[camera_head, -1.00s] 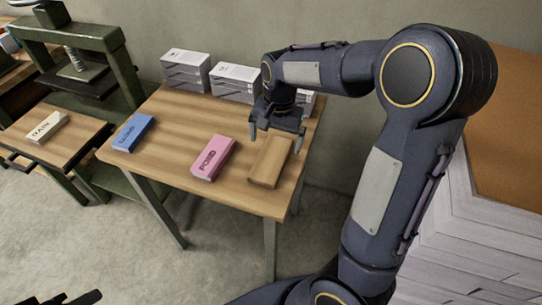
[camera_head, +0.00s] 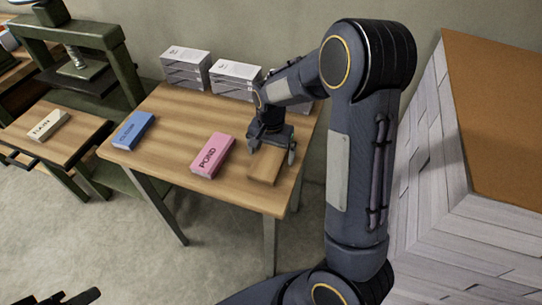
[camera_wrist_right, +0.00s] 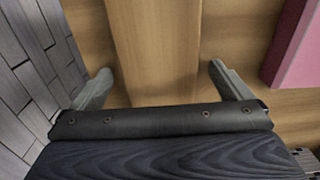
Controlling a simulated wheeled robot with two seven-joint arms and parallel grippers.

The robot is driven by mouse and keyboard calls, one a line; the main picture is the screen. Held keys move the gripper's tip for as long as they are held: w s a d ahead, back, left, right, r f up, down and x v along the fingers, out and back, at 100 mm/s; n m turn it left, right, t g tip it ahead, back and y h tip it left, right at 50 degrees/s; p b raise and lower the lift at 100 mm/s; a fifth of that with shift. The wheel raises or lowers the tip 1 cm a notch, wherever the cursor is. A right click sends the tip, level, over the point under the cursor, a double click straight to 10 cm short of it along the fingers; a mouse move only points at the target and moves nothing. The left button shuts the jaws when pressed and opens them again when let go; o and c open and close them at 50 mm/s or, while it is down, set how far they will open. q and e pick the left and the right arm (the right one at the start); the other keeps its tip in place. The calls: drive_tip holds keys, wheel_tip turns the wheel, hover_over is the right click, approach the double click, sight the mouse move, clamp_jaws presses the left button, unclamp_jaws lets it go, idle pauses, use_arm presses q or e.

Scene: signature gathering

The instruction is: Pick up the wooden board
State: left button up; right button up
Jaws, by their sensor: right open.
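The wooden board (camera_head: 264,170) is a plain light-brown block lying flat near the right end of the wooden table. My right gripper (camera_head: 272,151) is open over its far part, which the gripper partly hides. In the right wrist view the board (camera_wrist_right: 153,40) runs between the two spread fingers, with a gap on each side. The fingers appear apart from it. A dark part of my left gripper (camera_head: 80,298) shows at the bottom left edge; its jaws cannot be made out.
A pink block (camera_head: 212,155) lies just left of the board, and a blue block (camera_head: 134,130) farther left. White paper stacks (camera_head: 186,68) stand at the table's back edge. A green press (camera_head: 75,55) with a side table is at the left.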

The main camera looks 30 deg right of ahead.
drive_tip(key=c, duration=1.1)
drive_tip(key=shift+c, duration=0.3)
